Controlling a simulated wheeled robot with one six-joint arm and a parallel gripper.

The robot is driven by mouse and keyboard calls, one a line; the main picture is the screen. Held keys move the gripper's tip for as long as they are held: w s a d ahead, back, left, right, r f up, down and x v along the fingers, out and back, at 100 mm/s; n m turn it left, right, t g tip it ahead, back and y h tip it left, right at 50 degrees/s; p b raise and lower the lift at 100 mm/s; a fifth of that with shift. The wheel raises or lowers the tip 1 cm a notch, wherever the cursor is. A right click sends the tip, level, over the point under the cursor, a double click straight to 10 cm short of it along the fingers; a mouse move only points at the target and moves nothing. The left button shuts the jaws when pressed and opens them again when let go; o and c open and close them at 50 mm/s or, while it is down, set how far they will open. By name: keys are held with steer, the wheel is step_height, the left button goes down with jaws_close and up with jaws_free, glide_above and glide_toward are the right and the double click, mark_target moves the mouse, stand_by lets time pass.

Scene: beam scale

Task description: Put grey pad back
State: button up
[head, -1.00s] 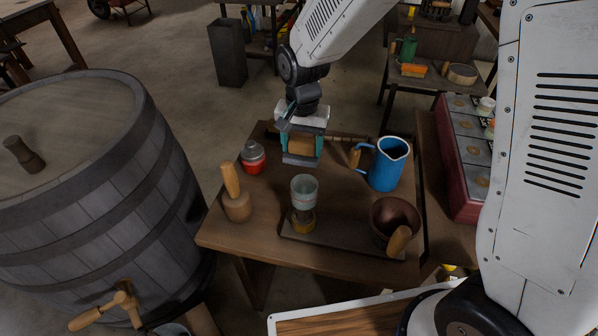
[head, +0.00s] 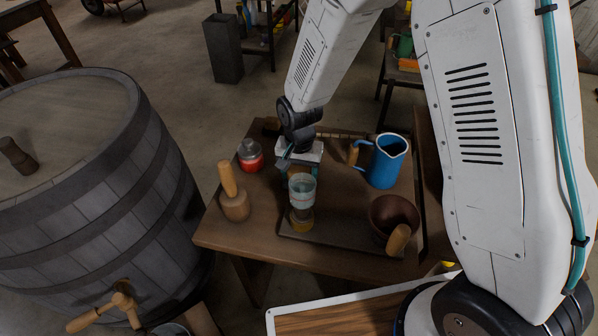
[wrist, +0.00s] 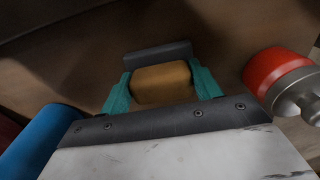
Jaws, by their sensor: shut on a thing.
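The grey pad (wrist: 157,54) shows in the wrist view as a dark grey slab beside a tan block (wrist: 162,82). My gripper (wrist: 160,88) is shut on the tan block between its teal fingers. The cup and gripper mostly hide the pad there. I cannot tell whether the pad touches the table.
A red-banded jar (head: 250,157) and a wooden mallet (head: 234,200) stand left of my gripper. A blue jug (head: 386,164) stands right, and a brown bowl (head: 392,216) front right. The cup stands over a dark board (head: 335,246). A large barrel (head: 95,190) is left of the table.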

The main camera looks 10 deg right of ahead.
mark_target(299, 171)
steer(key=o, duration=1)
steer(key=shift+f, duration=0.1)
steer(key=shift+o, duration=0.2)
steer(key=s+d+r+n, duration=0.1)
steer(key=s+d+r, duration=0.15)
steer(key=r, duration=0.75)
steer(key=s+d+r, duration=0.2)
steer(key=d+r, duration=0.1)
steer(key=r, duration=0.8)
steer(key=s+d+r+n, duration=0.1)
steer(key=s+d+r, duration=0.2)
steer(key=s, duration=0.4)
steer(key=s+d+r+n, duration=0.1)
steer(key=s+d+r, duration=0.2)
steer(key=s, duration=0.4)
steer(key=s+d+r+n+t, duration=0.1)
steer(key=s+d+r, duration=0.2)
steer(key=s+d, duration=0.2)
steer(key=s, duration=0.3)
steer(key=shift+d+r, duration=0.3)
steer(key=shift+r, duration=0.1)
